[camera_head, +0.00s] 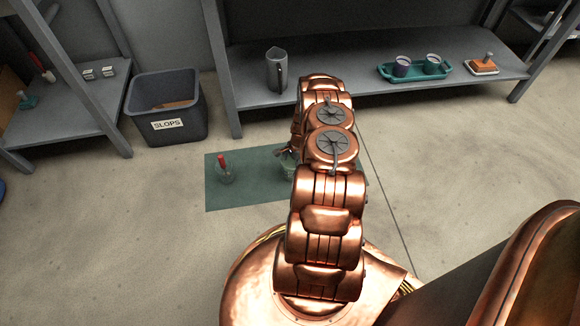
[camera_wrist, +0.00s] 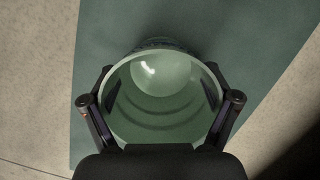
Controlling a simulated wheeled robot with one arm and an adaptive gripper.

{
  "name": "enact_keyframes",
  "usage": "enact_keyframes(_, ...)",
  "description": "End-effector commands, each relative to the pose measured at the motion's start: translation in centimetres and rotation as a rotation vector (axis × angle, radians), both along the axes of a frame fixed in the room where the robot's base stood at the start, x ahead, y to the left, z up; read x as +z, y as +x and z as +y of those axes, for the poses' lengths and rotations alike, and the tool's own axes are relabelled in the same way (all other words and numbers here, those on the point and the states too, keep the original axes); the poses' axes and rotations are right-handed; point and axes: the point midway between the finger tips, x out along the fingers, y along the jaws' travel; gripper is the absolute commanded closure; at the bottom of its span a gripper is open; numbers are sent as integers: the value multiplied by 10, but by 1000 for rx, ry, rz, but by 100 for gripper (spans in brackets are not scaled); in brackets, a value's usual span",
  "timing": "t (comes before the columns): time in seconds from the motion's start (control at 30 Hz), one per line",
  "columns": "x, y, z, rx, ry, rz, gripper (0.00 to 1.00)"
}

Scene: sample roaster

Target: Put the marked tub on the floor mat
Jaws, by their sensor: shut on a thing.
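A round, clear greenish tub (camera_wrist: 160,120) sits between the two fingers of my gripper (camera_wrist: 160,98), which is shut on its sides. Its open top faces the wrist camera and it looks empty. In the head view only part of the tub (camera_head: 288,167) shows, because my arm covers the rest. The dark green floor mat (camera_head: 250,190) lies beneath it. The tub is over or on the mat; I cannot tell whether its base touches.
A clear container with a red-handled tool (camera_head: 224,170) stands on the mat's left part. A dark bin labelled SLOPS (camera_head: 168,105) stands behind left. A low shelf (camera_head: 350,84) holds a grey jug (camera_head: 276,70) and a teal tray (camera_head: 447,69) with two cups.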

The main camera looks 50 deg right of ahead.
Motion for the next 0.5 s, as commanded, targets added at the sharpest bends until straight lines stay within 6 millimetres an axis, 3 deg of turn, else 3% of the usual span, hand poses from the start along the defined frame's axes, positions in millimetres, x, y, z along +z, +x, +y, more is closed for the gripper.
enact_keyframes(0.1,-3,0,0,0,0,0,51)
enact_keyframes(0.13,-2,0,0,-1,0,0,10)
enact_keyframes(0.2,-2,0,0,-1,0,0,2)
enact_keyframes(0.5,-2,0,0,0,0,0,0)
